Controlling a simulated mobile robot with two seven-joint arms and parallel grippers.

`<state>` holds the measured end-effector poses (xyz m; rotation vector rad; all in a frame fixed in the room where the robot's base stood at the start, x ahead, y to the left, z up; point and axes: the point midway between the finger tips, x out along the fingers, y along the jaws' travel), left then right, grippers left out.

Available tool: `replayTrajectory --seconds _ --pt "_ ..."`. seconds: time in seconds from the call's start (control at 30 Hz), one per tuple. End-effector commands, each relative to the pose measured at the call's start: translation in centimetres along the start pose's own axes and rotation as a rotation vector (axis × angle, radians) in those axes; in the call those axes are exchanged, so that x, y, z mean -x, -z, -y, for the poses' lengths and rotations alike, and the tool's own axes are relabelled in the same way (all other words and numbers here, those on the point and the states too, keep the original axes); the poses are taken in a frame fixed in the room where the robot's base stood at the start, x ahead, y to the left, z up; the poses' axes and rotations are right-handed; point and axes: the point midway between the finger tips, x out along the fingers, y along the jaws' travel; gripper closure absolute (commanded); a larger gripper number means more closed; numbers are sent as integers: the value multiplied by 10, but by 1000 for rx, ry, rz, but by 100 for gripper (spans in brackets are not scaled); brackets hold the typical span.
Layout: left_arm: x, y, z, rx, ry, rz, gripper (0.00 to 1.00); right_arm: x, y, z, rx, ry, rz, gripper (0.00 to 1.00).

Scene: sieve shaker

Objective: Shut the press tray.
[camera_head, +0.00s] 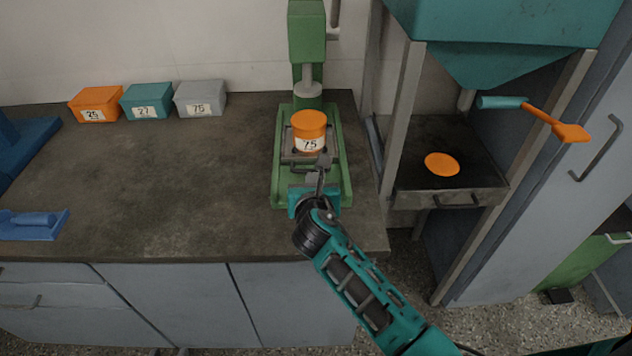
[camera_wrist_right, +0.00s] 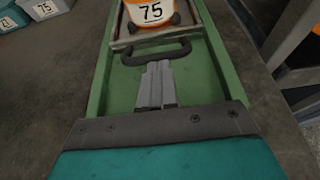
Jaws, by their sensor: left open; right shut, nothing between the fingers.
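The green press (camera_head: 306,40) stands on the bench, with its base running forward. On that base is the grey press tray (camera_head: 287,157), which carries an orange pot (camera_head: 309,121) labelled 75. The pot stands upright, in front of the press ram (camera_head: 308,86). My right gripper (camera_head: 322,165) is shut and empty at the front of the tray. In the right wrist view its fingertips (camera_wrist_right: 158,66) point at the dark tray handle (camera_wrist_right: 125,55) and are very close to it; I cannot tell whether they touch. My left gripper is not in view.
Orange (camera_head: 96,100), teal (camera_head: 146,98) and grey (camera_head: 200,95) labelled boxes stand at the back of the bench. Blue fixtures (camera_head: 35,222) are at the left. A teal hopper (camera_head: 505,30) hangs over another tray (camera_head: 450,198) at right. The bench middle is clear.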

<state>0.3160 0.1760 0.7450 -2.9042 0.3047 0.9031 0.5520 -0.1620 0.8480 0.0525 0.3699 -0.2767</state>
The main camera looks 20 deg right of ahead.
Motion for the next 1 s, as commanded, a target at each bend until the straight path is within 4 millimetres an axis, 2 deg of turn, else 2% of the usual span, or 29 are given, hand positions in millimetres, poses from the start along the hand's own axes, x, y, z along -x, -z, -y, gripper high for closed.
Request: replayTrajectory --seconds 0.47,0.57,0.8,1.0 --pt "1 -3 0 1 -1 5 57 -3 -1 -1 1 0 0 100" --pt "3 -1 0 1 0 5 57 -14 -6 -2 3 -1 1 100" --pt "4 2 0 1 1 5 57 -57 -22 -2 3 -1 1 100" --pt "3 1 0 2 1 4 57 -77 -29 -1 2 0 1 100"
